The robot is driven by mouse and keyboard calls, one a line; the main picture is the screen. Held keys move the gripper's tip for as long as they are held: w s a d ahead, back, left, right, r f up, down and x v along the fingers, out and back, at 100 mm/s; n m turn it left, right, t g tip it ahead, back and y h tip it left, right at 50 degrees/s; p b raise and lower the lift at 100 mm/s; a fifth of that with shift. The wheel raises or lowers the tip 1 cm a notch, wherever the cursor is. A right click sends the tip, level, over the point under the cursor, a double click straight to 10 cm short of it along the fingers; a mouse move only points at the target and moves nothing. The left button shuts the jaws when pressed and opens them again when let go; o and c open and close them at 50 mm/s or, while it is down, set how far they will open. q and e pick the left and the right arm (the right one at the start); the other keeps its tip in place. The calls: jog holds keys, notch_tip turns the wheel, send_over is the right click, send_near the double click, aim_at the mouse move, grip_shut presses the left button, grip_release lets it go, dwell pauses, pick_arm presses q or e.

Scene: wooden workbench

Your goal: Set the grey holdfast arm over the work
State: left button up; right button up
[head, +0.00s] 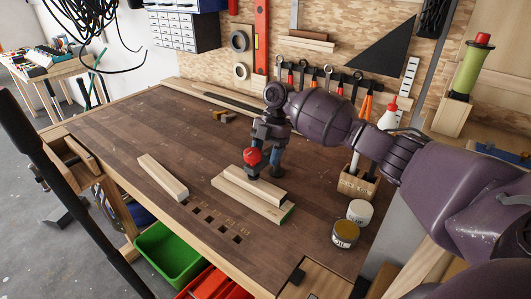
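My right gripper (266,138) points down over the stacked work, right by the grey holdfast. The holdfast's red knob (252,157) is just left of and below the gripper, above the upper board. A blue-grey upright post (277,163) stands behind the work. The gripper hides most of the holdfast arm, and I cannot tell whether its fingers are closed on it. The work is a shorter pale board (268,193) lying on a longer pale board (232,199). My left gripper is not in view.
A loose pale wood block (163,178) lies left of the work. Square holes (222,229) line the bench's front. A yellow-labelled jar (345,233), a white jar (359,212) and a wooden holder (357,184) stand on the right. The bench's left part (120,130) is clear.

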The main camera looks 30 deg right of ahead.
jog(key=shift+o, duration=0.5)
jog(key=shift+w+r, duration=0.1)
jog(key=v, duration=1)
jog(key=shift+r, duration=0.35)
jog(key=shift+d, duration=0.1)
